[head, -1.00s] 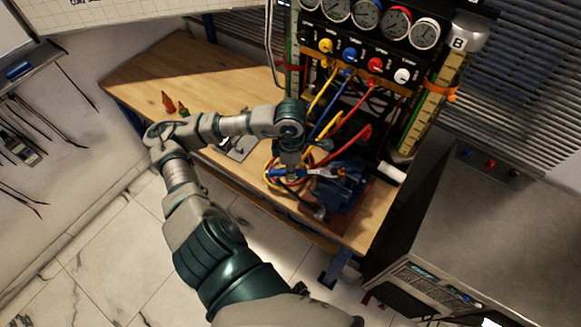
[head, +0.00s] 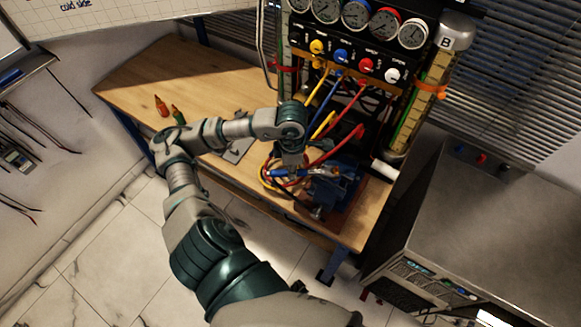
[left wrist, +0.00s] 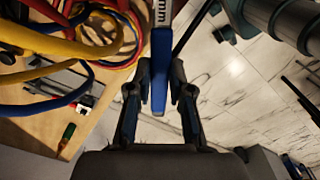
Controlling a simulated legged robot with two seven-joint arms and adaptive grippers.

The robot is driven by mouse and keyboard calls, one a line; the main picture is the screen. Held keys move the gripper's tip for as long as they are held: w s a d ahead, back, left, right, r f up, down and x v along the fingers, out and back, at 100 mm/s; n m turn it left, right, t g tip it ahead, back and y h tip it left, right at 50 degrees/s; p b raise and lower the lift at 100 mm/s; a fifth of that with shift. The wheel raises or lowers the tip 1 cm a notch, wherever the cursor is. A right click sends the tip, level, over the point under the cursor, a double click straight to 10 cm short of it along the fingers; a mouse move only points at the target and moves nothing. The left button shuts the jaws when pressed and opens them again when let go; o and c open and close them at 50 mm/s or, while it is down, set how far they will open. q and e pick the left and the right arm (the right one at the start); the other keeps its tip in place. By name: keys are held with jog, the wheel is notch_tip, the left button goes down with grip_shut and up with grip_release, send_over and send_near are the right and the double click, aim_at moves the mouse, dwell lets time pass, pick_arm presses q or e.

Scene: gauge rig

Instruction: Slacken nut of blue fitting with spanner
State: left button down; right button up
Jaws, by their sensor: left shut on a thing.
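My left gripper (head: 291,168) reaches over the front of the bench, beside the blue vise (head: 335,188). In the left wrist view its two fingers (left wrist: 160,88) are shut on the blue handle of the spanner (left wrist: 159,75). The spanner also shows in the head view (head: 311,173), pointing right towards the top of the vise. Its jaw end is too small to tell whether it sits on a nut. The blue fitting and its nut cannot be made out clearly among the hoses and the vise. My right gripper is not in view.
Yellow and red hoses (head: 350,139) hang from the gauge panel (head: 350,55) and coil close to the gripper. A grey cabinet (head: 490,210) stands at the right.

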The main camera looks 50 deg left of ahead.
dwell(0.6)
pick_arm(q)
jog(key=d+n, duration=0.1)
jog(key=s+d+n, duration=0.1)
jog(key=shift+s+d+n+p, duration=0.2)
jog(key=shift+s+n+p, duration=0.1)
jog(key=shift+p, duration=0.1)
jog(key=shift+s+d+n, duration=0.35)
jog(key=shift+d+n, duration=0.3)
jog(key=shift+n, duration=0.05)
dwell(1.0)
jog(key=shift+s+d+n+p, duration=0.2)
jog(key=shift+d+n+p, duration=0.05)
jog(key=shift+d+n, duration=0.5)
jog(key=shift+s+d+n+p, duration=0.2)
jog(key=shift+d+n+p, duration=0.05)
jog(key=shift+d+n, duration=0.45)
dwell(1.1)
jog(key=shift+d+n+p, duration=0.3)
jog(key=shift+d+n, duration=0.45)
jog(key=shift+d, duration=0.2)
dwell(0.7)
jog(key=shift+a+m+b, duration=0.7)
jog(key=shift+a+b, duration=0.1)
jog(key=shift+b, duration=0.1)
